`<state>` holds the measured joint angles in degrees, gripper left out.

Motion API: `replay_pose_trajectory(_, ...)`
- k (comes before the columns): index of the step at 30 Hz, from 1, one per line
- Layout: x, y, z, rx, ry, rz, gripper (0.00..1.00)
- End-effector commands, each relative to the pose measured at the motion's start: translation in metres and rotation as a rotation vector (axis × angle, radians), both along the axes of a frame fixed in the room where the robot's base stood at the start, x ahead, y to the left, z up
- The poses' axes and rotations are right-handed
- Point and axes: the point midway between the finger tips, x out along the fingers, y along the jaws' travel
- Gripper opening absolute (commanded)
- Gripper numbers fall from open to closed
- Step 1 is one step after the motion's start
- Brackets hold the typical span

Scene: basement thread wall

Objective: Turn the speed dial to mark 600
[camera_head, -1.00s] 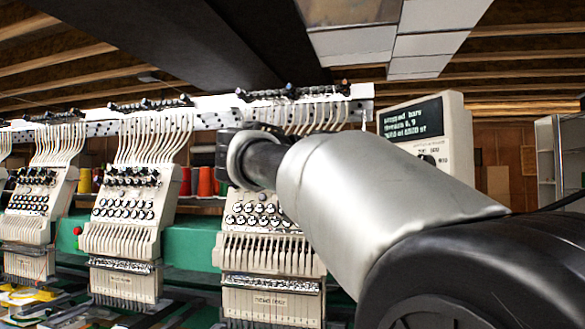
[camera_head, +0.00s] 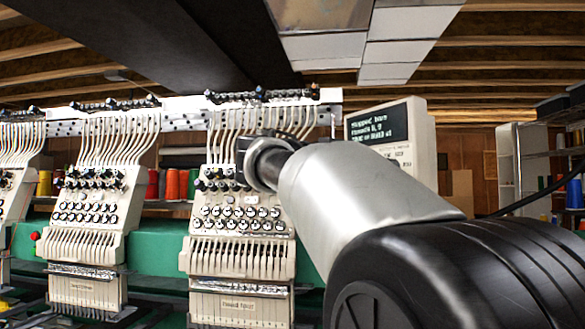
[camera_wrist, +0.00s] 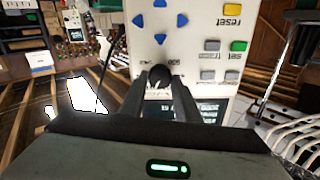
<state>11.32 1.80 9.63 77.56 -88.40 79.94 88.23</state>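The speed dial (camera_wrist: 160,76) is a small round black knob on the cream control panel (camera_wrist: 190,55), which appears upside down in the wrist view. My gripper (camera_wrist: 161,80) is at the panel with its two dark fingers apart, one on each side of the dial. I cannot tell whether the fingers touch it. Small printed marks (camera_wrist: 176,63) show beside the knob, too blurred to read surely; the pointer is not clear. In the head view the panel's dark display (camera_head: 378,134) is visible, but my arm hides the dial and my fingers.
Blue arrow buttons (camera_wrist: 159,38), a yellow button (camera_wrist: 230,11) and a green button (camera_wrist: 239,46) are on the panel near the dial. Several embroidery heads (camera_head: 240,215) stand to the left. Shelves (camera_head: 525,165) with thread cones are at the right.

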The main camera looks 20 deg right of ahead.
Motion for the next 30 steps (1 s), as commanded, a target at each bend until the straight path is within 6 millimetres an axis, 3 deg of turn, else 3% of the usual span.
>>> replay_pose_trajectory(2,-0.0001,0.0002,0.0,0.0,0.0,0.0,0.07)
replay_pose_trajectory(14,0.0002,0.0007,0.0,-0.011,0.077,0.001,0.07)
replay_pose_trajectory(30,0.0007,0.0008,0.0008,-0.078,0.531,0.001,0.07)
